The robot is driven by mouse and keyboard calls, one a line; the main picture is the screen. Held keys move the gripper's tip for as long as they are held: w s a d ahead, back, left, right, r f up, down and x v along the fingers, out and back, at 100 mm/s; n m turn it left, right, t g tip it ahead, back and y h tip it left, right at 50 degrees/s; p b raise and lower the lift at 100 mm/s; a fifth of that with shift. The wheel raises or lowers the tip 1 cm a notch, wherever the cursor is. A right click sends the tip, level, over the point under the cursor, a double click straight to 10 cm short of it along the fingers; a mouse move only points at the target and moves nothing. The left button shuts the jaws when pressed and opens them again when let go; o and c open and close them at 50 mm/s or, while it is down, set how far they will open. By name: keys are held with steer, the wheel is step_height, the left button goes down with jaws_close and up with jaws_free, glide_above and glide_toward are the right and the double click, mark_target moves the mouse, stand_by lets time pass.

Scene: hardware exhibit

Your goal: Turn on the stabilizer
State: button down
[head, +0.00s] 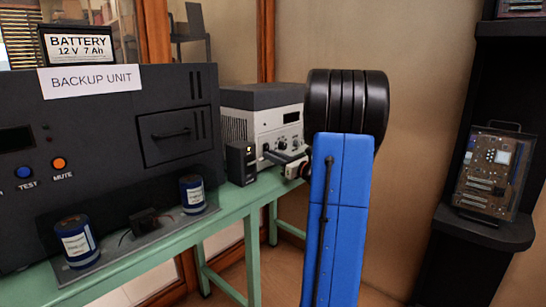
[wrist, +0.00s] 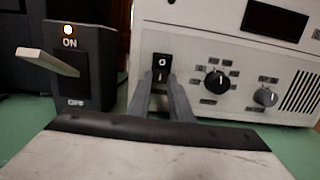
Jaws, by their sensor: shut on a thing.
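A grey-and-white unit (head: 262,98), which fits the stabilizer though no name is legible on it, stands on the green bench. In the wrist view its pale front (wrist: 205,50) carries a black rocker switch (wrist: 162,66) marked O above and I below, with two knobs to its right. My gripper (wrist: 160,86) is at this switch, its two fingers close together and shut on its lower part. The fingers hide the switch's lower edge. In the head view my gripper (head: 288,160) reaches the unit's front from the right, partly behind my blue arm.
A small black box (wrist: 92,85) with a pale lever, ON/OFF marks and a lit orange lamp stands close left of my gripper; the head view shows it too (head: 240,165). The dark backup unit (head: 110,120) fills the left. A black shelf (head: 485,225) stands right.

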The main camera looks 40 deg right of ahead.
steer(key=c, duration=1.6)
jaws_free()
steer(key=s, duration=0.5)
steer(key=s+d+f, duration=0.1)
steer(key=s, duration=0.5)
steer(key=s+f, duration=0.1)
steer(key=s, duration=0.5)
steer(key=shift+s+d, duration=0.1)
steer(key=shift+d, duration=0.1)
steer(key=shift+r, duration=0.1)
